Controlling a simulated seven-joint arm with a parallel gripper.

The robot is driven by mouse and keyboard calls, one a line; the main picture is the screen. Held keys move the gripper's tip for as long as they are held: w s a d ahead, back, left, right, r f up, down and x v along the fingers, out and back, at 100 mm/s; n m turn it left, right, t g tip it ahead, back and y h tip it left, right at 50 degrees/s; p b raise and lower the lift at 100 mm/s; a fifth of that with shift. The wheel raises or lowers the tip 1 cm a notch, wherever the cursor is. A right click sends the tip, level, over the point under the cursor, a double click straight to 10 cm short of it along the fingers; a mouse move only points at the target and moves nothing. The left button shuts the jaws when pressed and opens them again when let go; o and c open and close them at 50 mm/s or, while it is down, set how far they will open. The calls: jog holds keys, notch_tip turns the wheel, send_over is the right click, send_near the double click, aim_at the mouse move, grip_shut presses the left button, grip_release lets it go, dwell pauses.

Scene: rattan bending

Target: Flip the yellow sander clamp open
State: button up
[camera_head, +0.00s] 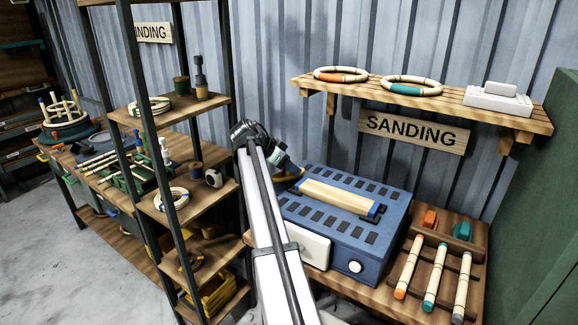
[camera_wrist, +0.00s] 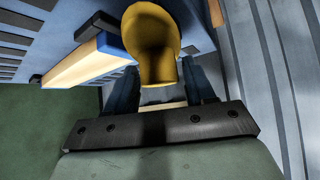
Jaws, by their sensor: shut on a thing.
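The blue sander (camera_head: 325,243) sits on the wooden bench under the SANDING sign. A long pale wooden strip with blue ends (camera_head: 338,195) lies along its top. The yellow clamp (camera_head: 291,173) is at the sander's back left corner, mostly hidden behind my gripper (camera_head: 284,168). My gripper is shut on the clamp. The exact contact of the fingers is hidden.
To the right, a wooden rack (camera_head: 448,238) holds several pale sticks with coloured ends. A wall shelf (camera_head: 445,95) above carries two rings and a white block. An open shelving unit (camera_head: 185,205) stands close left of my arm. The corrugated wall is close behind the gripper.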

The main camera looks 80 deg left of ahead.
jog(key=shift+n+g+y, duration=0.55)
jog(key=shift+n+y, duration=0.3)
jog(key=shift+n, duration=0.45)
jog(key=shift+n+g+y, duration=0.55)
jog(key=shift+n+y, duration=0.3)
jog(key=shift+n, duration=0.45)
jog(key=o, duration=0.8)
jog(key=shift+c, duration=0.2)
jog(key=shift+s, duration=0.1)
jog(key=v, duration=1.3)
jog(key=shift+d+r, duration=0.3)
jog(key=shift+s, duration=0.1)
